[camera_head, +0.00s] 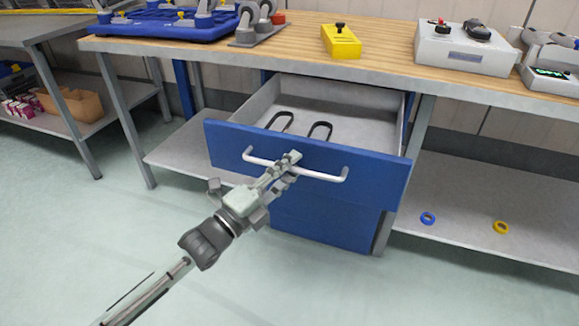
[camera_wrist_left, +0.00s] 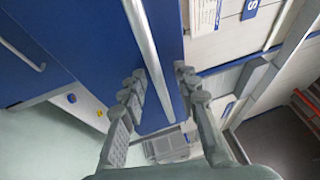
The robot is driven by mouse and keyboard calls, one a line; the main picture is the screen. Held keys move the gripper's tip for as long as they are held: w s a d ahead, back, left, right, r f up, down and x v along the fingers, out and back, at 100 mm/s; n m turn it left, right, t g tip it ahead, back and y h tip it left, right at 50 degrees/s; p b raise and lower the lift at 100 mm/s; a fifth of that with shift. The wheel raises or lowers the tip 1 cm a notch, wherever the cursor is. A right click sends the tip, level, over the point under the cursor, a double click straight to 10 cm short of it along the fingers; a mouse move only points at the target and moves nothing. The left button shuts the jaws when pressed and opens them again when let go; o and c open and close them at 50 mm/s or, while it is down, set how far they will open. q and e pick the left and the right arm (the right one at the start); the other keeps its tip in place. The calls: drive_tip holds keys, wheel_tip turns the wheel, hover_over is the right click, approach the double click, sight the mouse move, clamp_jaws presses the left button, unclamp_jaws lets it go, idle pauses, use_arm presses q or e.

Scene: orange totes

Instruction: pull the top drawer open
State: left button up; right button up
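The top drawer (camera_head: 310,158) of the blue cabinet stands well open under the wooden workbench, and two dark loop-shaped items lie inside it. Its white bar handle (camera_head: 325,176) runs across the front. My left gripper (camera_head: 290,160) is at the middle of this handle. In the left wrist view the handle (camera_wrist_left: 147,50) runs between the two fingers of my left gripper (camera_wrist_left: 160,76), which are spread with a gap visible beside the bar. Whether either finger touches the bar is unclear. My right gripper is in neither view.
The lower drawer front (camera_head: 315,222) is closed below. A bench leg (camera_head: 405,180) stands close on the right. A blue ring (camera_head: 428,218) and a yellow ring (camera_head: 501,227) lie on the low shelf. The floor before the cabinet is clear.

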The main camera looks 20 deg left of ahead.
use_arm(q)
drive_tip(key=shift+w, duration=0.1)
drive_tip(key=shift+c, duration=0.4)
clamp_jaws()
drive_tip(key=w+b, duration=0.1)
drive_tip(key=w, duration=0.4)
drive_tip(key=shift+w+d, duration=0.1)
drive_tip(key=shift+w, duration=0.45)
drive_tip(key=shift+o, duration=0.4)
unclamp_jaws()
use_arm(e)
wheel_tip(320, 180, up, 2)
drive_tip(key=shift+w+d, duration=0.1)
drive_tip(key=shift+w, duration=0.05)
